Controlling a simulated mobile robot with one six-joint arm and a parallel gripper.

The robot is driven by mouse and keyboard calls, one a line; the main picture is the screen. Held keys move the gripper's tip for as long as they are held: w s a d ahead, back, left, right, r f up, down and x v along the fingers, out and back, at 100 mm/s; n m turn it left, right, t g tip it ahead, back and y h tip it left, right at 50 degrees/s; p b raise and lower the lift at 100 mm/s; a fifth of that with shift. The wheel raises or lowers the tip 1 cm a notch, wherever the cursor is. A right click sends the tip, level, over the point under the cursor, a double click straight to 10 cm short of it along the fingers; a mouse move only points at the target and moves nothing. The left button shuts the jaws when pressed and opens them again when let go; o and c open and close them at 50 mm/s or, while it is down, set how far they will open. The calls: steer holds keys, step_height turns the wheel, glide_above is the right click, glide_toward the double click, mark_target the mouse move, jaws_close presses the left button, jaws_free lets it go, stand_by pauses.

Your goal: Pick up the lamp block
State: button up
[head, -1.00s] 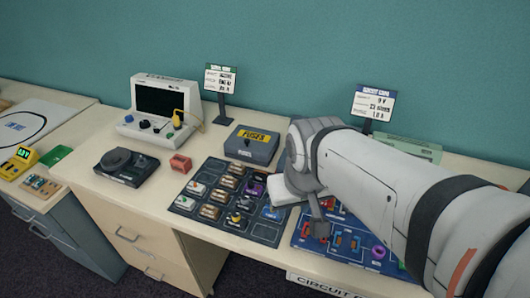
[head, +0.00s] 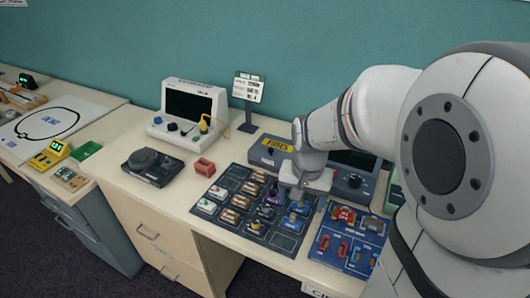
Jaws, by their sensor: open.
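A dark compartment tray (head: 262,237) on the bench holds several small component blocks. They include light blocks with coloured tops (head: 207,206) at left, brown-striped blocks (head: 236,201), a purple-topped block (head: 275,198) and blue blocks (head: 292,222) at right. I cannot tell for sure which one is the lamp block; they are too small to read. My gripper (head: 297,199) is over the right part of this tray, pointing down, open. It hides some of the compartments beneath it. Whether it touches a block cannot be told.
A blue circuit board (head: 345,238) with red and blue parts lies right of the tray. A grey fuse box (head: 268,153), a red block (head: 203,167), a black dial device (head: 152,167), an oscilloscope (head: 190,108) and a sign (head: 249,90) stand around.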

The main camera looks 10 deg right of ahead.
steer(key=m, duration=0.2)
glide_above(293, 217)
steer(key=shift+g, duration=0.4)
steer(key=f, duration=0.4)
steer(key=shift+w+d+f, duration=0.15)
steer(key=shift+d+f, duration=0.05)
steer(key=shift+f, duration=0.1)
steer(key=shift+w+f+p, duration=0.2)
steer(key=shift+f+p, duration=0.1)
steer(key=shift+f, duration=1.7)
steer(key=shift+w+f+p, duration=0.15)
steer(key=shift+f+p, duration=0.15)
steer(key=shift+f, duration=1.65)
steer(key=c, duration=1.1)
